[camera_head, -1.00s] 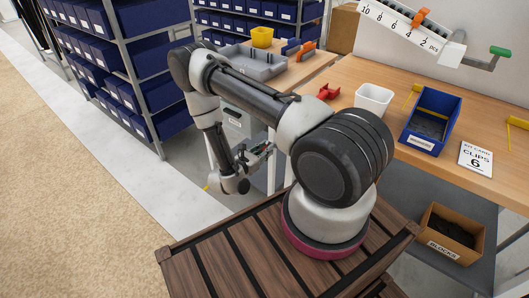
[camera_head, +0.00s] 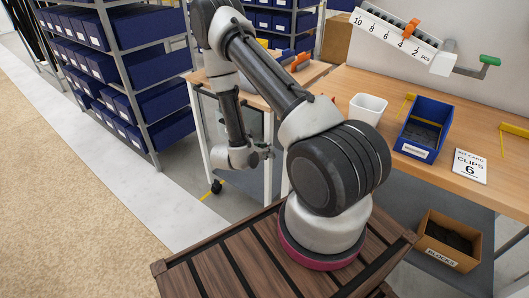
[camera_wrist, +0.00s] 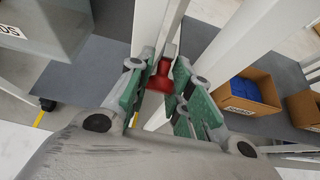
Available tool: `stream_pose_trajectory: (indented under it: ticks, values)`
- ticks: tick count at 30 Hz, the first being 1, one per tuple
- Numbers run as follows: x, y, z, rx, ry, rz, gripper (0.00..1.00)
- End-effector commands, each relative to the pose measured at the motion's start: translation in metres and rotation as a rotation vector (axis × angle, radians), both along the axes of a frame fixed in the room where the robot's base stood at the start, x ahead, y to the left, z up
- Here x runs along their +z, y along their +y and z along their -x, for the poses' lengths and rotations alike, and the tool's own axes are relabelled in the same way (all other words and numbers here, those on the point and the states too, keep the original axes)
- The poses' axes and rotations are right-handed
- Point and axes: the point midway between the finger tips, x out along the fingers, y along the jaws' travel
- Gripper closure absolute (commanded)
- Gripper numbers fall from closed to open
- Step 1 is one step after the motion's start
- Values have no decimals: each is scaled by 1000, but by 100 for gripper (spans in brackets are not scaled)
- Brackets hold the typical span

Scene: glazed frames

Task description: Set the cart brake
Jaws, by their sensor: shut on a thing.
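The cart (camera_head: 203,125) has white legs and a wooden top and stands beside the workbench in the head view. A dark caster (camera_head: 216,187) shows at its foot, and one also shows in the wrist view (camera_wrist: 47,104). In the wrist view, a red brake handle (camera_wrist: 161,82) sits beneath a pale metal bar. My gripper (camera_wrist: 160,66) has its green-padded fingers on either side of the red handle and is shut on it. In the head view my gripper (camera_head: 265,152) is small and partly hidden beside the cart; the handle cannot be made out there.
The workbench (camera_head: 400,85) holds a white cup (camera_head: 367,108), a blue bin (camera_head: 424,128) and a card (camera_head: 470,166). A blocks box (camera_head: 449,240) stands below. Blue-bin shelving (camera_head: 110,60) is behind left. In the wrist view, a box with blue pieces (camera_wrist: 248,103) lies to the right.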

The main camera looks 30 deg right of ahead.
Motion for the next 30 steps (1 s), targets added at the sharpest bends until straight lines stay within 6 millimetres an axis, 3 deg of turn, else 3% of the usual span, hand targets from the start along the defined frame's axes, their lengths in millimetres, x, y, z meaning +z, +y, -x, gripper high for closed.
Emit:
stream_pose_trajectory:
  ticks: [6, 7, 10, 22, 30]
  values:
    - [1, 0, -1, 0, -3, 3, 100]
    - [1, 0, -1, -1, -3, 3, 74]
    - [1, 0, -1, -1, -3, 2, 55]
    - [3, 5, 1, 2, -2, 2, 54]
    - [29, 50, 15, 7, -3, 2, 54]
